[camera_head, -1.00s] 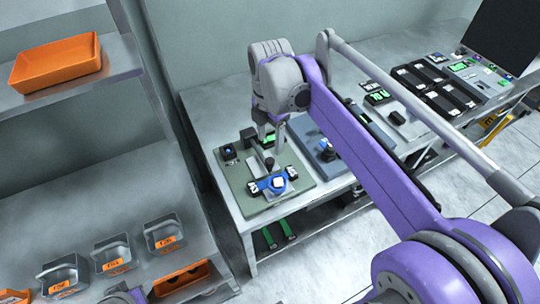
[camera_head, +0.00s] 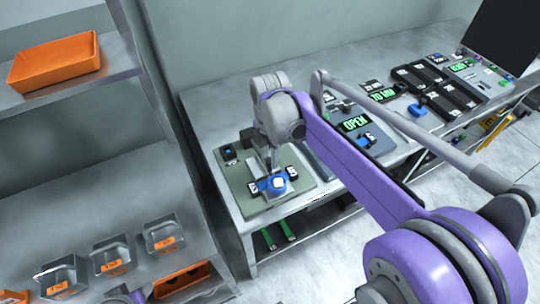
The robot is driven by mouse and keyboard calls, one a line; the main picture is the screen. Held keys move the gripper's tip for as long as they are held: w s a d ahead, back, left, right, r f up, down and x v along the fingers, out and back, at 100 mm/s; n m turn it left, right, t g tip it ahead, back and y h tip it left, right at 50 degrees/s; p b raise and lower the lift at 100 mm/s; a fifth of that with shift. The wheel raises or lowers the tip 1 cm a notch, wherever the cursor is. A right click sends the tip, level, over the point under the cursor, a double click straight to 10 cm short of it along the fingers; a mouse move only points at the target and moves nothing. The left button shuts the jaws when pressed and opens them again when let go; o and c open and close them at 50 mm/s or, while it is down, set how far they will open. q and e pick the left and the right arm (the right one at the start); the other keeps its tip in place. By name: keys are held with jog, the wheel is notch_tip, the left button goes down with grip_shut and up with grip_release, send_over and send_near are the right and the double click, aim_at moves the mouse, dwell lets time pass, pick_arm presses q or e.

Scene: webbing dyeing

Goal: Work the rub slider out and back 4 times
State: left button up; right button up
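My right gripper (camera_head: 267,160) points down over a grey-green board (camera_head: 236,190) on the bench. Its fingers are low over the board, just behind a blue part with a white square top (camera_head: 278,184), and hide the dark upright knob there. I take this fixture for the rub slider. The fingers are small and overlap the fixture, so I cannot tell whether they are shut on the knob. Labelled black blocks (camera_head: 292,173) flank the blue part. Only a piece of my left arm shows at the bottom edge; its fingers are not seen.
A fixture with a green "OPEN" display (camera_head: 355,123) stands to the right, partly behind my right arm. Black modules (camera_head: 440,85) and a blue piece (camera_head: 418,108) lie further along the bench. An orange tray (camera_head: 55,60) and clear bins (camera_head: 162,234) are on the left shelves.

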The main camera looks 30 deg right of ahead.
grip_shut()
dwell(1.0)
